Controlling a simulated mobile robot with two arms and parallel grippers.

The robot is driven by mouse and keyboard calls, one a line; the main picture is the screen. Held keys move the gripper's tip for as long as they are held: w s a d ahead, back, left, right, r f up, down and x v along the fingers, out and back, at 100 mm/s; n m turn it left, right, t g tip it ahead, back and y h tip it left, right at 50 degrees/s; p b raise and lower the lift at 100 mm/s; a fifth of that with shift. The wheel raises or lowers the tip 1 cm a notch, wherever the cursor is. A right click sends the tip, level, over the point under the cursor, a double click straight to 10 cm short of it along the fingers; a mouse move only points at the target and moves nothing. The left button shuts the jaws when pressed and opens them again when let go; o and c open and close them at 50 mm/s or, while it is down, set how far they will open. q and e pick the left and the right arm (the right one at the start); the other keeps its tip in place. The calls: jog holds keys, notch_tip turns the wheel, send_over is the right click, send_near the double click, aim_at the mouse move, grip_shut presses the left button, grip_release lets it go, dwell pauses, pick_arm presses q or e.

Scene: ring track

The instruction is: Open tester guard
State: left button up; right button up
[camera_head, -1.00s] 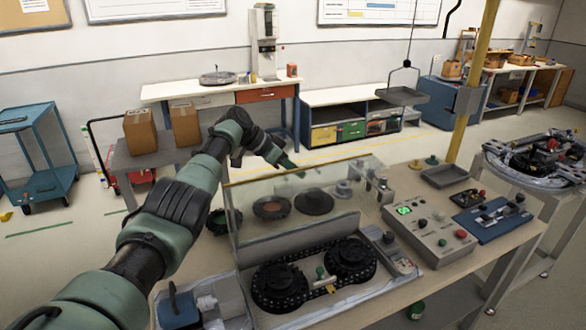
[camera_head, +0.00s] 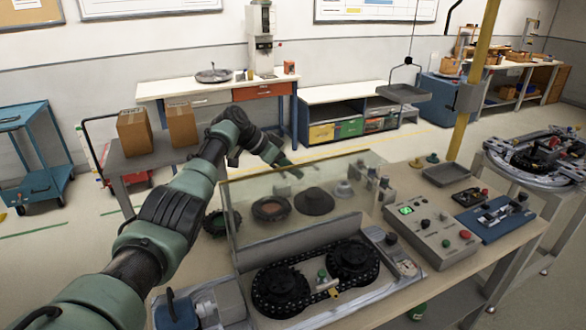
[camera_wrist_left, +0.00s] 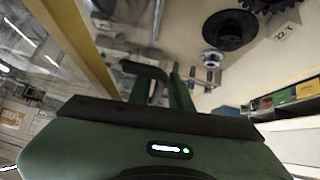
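The tester guard (camera_head: 240,208) is a clear panel with a tan top edge. It stands raised and tilted behind the tester bed, where a black chain runs around two dark sprockets (camera_head: 352,258). My left gripper (camera_head: 290,168) is at the guard's top edge, near its middle; whether it touches the guard I cannot tell. In the left wrist view, the fingers of my left gripper (camera_wrist_left: 165,85) point away from the camera, and their gap is unclear. A tan bar (camera_wrist_left: 72,38) crosses the upper left there. My right gripper is out of view.
A control box (camera_head: 430,228) with a green display stands right of the tester. Dark round parts (camera_head: 314,201) lie behind the guard. A yellow post (camera_head: 472,85) rises at the table's back right. A blue-handled item (camera_head: 175,308) sits front left.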

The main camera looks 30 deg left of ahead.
pick_arm(q)
jog(key=shift+s+a+r, duration=0.2)
jog(key=shift+a+r, duration=0.15)
jog(key=shift+r, duration=0.1)
jog(key=b+v, duration=0.2)
jog(key=v, duration=0.4)
jog(key=shift+s+a+r, duration=0.2)
